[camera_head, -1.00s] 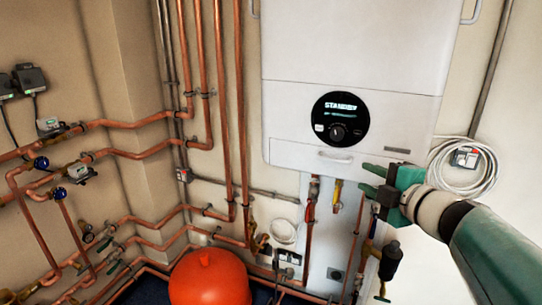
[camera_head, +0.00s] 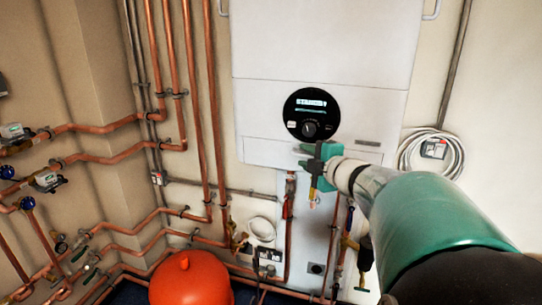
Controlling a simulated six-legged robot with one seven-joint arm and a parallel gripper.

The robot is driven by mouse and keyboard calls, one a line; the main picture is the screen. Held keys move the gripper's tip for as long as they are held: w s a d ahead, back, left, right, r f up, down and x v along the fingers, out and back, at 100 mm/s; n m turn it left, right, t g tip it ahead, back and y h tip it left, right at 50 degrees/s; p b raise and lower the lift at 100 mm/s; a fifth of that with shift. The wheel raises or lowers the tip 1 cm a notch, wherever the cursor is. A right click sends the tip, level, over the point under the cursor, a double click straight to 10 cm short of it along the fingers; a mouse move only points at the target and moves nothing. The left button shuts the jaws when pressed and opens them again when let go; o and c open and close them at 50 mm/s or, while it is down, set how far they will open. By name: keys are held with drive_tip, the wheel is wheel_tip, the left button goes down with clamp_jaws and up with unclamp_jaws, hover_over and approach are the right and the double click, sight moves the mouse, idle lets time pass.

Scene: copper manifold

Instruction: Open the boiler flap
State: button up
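The white boiler (camera_head: 320,45) hangs on the wall, with a round black display and knob (camera_head: 311,115) on its front. The boiler flap (camera_head: 265,152) is the narrow panel along its bottom edge and looks closed. Its handle, low in the middle of the panel, is hidden behind my gripper.
Copper pipes (camera_head: 210,100) run down the wall left of the boiler. A red tank (camera_head: 190,280) stands on the floor below. Valves and pipes (camera_head: 288,215) hang under the boiler. A coiled white cable (camera_head: 405,155) is on the wall at right.

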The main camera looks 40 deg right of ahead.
clamp_jaws()
